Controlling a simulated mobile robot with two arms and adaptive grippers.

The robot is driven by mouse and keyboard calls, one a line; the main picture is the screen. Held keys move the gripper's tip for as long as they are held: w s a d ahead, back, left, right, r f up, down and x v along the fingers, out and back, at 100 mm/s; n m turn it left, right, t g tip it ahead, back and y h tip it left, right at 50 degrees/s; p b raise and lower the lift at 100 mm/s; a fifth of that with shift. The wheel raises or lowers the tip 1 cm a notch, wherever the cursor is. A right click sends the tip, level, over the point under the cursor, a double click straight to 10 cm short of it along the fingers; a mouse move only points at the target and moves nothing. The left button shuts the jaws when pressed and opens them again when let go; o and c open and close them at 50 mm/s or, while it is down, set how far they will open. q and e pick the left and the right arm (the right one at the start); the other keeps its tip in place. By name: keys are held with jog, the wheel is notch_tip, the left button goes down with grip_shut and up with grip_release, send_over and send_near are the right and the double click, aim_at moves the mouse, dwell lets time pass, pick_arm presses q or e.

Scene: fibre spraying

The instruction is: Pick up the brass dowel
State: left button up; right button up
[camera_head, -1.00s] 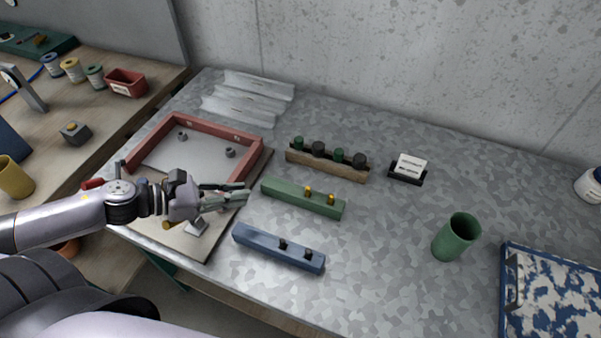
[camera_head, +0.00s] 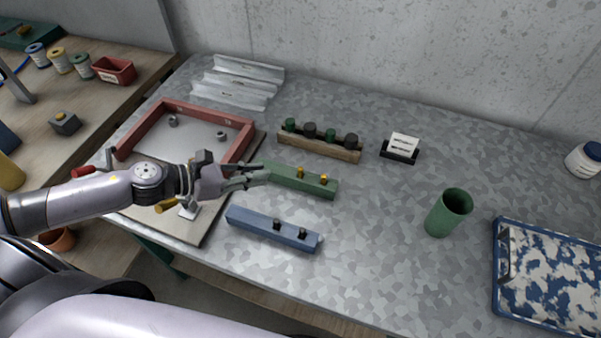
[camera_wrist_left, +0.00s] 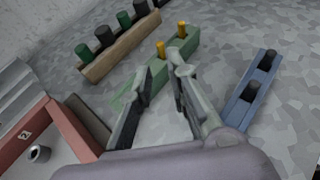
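Two brass dowels stand upright in the green block (camera_head: 282,177): one on the left (camera_head: 300,173) and one on the right (camera_head: 323,180). In the left wrist view they show just beyond my fingertips, the nearer one (camera_wrist_left: 161,49) and the farther one (camera_wrist_left: 182,30). My left gripper (camera_head: 262,172) is open and empty, at the left end of the green block in the head view. In the left wrist view its fingers (camera_wrist_left: 165,68) are spread, pointing toward the dowels, with neither dowel between them. My right gripper is out of view.
A blue block (camera_head: 272,230) with two black pegs lies in front of the green one. A wooden rack (camera_head: 318,147) with green and black pegs stands behind. A red frame (camera_head: 240,148) is at left, a green cup (camera_head: 447,212) at right.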

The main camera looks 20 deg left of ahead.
aim_at(300, 168)
pick_arm(q)
jog(key=p+x, duration=0.3)
jog(key=x, duration=0.2)
jog(key=shift+w+d+f, duration=0.1)
jog(key=shift+w+d, duration=0.15)
jog(key=shift+w, duration=0.05)
jog(key=shift+w+d, duration=0.15)
jog(key=p+x, duration=0.2)
jog(key=x, duration=0.2)
jog(key=shift+f+p, duration=0.15)
jog(key=shift+p, duration=0.25)
jog(key=shift+w+d+f, duration=0.2)
jog(key=shift+w+f, duration=0.05)
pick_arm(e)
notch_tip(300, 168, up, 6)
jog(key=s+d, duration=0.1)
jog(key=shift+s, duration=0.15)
